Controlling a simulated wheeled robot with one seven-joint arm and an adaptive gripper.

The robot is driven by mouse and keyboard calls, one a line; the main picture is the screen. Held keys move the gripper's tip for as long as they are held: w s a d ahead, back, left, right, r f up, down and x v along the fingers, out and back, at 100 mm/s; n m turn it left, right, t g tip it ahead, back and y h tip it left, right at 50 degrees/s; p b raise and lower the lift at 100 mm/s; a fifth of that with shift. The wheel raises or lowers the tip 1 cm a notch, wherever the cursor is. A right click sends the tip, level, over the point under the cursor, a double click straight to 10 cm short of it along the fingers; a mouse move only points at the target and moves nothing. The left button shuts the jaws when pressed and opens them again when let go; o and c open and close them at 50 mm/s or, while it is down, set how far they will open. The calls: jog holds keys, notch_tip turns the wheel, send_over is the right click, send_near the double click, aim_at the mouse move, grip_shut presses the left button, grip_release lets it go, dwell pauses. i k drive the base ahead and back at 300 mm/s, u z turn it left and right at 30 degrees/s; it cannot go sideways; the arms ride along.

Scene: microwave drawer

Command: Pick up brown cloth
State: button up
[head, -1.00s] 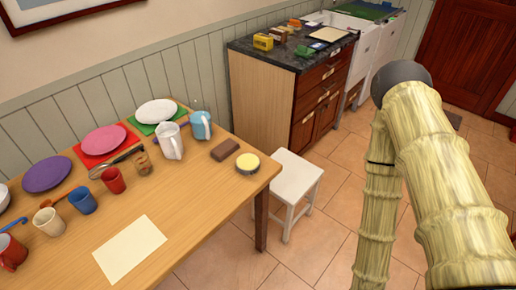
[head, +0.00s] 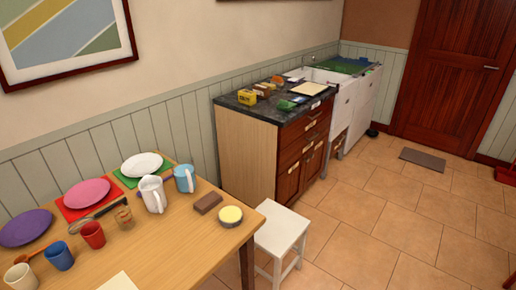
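I cannot pick out a brown cloth for certain. A small brown block-like item (head: 207,203) lies on the wooden table beside a round yellow-topped tin (head: 231,215). Small brown and orange items (head: 268,87) lie on the dark counter (head: 258,113), too small to tell what they are. A flat grey-brown mat (head: 423,159) lies on the floor by the door. My gripper is not in view.
The wooden table (head: 187,250) holds plates, mugs and cups at the left. A white stool (head: 282,228) stands at its right end. A white sink (head: 345,80) adjoins the counter. The tiled floor (head: 390,215) at the right is largely clear.

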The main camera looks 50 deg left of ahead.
aim_at(204, 205)
jog(key=z, duration=0.15)
jog(key=i, duration=1.3)
jog(key=u, duration=2.25)
